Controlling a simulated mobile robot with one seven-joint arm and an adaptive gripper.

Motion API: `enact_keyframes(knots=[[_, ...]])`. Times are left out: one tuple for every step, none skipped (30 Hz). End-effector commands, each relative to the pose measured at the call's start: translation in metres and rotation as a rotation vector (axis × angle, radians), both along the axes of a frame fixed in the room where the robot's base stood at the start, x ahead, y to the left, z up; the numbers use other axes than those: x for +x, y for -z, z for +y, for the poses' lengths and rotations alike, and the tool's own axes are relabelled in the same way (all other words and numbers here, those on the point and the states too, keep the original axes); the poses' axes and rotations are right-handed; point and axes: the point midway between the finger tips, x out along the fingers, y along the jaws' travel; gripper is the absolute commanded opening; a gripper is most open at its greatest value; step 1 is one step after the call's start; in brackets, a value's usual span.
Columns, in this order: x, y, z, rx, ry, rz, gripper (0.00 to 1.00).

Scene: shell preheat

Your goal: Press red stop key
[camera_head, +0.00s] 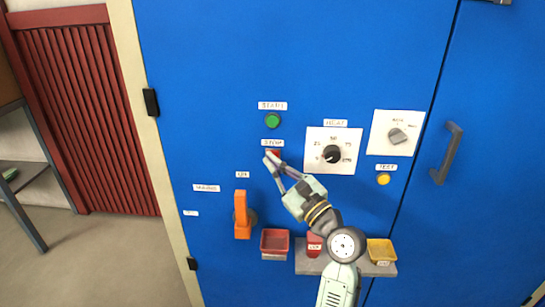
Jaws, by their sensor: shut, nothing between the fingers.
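The red stop key (275,153) sits on the blue cabinet front, just under a label that reads STOP. Only its upper part shows; my gripper covers the rest. My gripper (270,158) is shut and empty, with its fingertips over the lower part of the key in the picture. I cannot tell whether the tips touch the key or stand a little in front of it. My arm reaches up to it from the bottom of the picture.
A green START button (273,120) is above. A black dial (332,154), a grey knob (397,136) and a yellow button (383,179) are to the right. An orange lever (241,215) is lower left. Red (274,242) and yellow (381,250) bins are below.

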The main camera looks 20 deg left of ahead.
Motion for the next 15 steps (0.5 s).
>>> enact_keyframes(knots=[[0.0007, -0.0006, 0.0002, 0.0, 0.0, 0.001, 0.0], [0.0013, -0.0007, 0.0004, 0.0, 0.0, 0.001, 0.0], [0.0024, -0.0011, 0.0008, 0.0, 0.0, 0.001, 0.0], [0.0033, -0.0015, 0.0011, 0.0, 0.0, 0.001, 0.0], [0.0043, -0.0016, 0.0015, 0.0, 0.0, 0.001, 0.0], [0.0056, -0.0017, 0.0019, 0.0, 0.0, 0.001, 0.0], [0.0067, -0.0016, 0.0021, 0.0, 0.0, 0.0, 0.0], [0.0074, -0.0013, 0.0023, 0.0, 0.0, 0.001, 0.0], [0.008, -0.0009, 0.0025, 0.001, -0.001, 0.0, 0.0], [0.0081, -0.0005, 0.0025, 0.001, -0.001, 0.0, 0.0], [0.0082, -0.0003, 0.0024, 0.001, -0.001, 0.0, 0.0], [0.0081, -0.0001, 0.0024, 0.001, 0.0, -0.001, 0.0], [0.0081, -0.0001, 0.0024, 0.001, 0.0, -0.001, 0.0], [0.0081, -0.0002, 0.0024, 0.001, 0.0, -0.001, 0.0], [0.0081, -0.0001, 0.0025, 0.001, 0.0, -0.001, 0.0]])
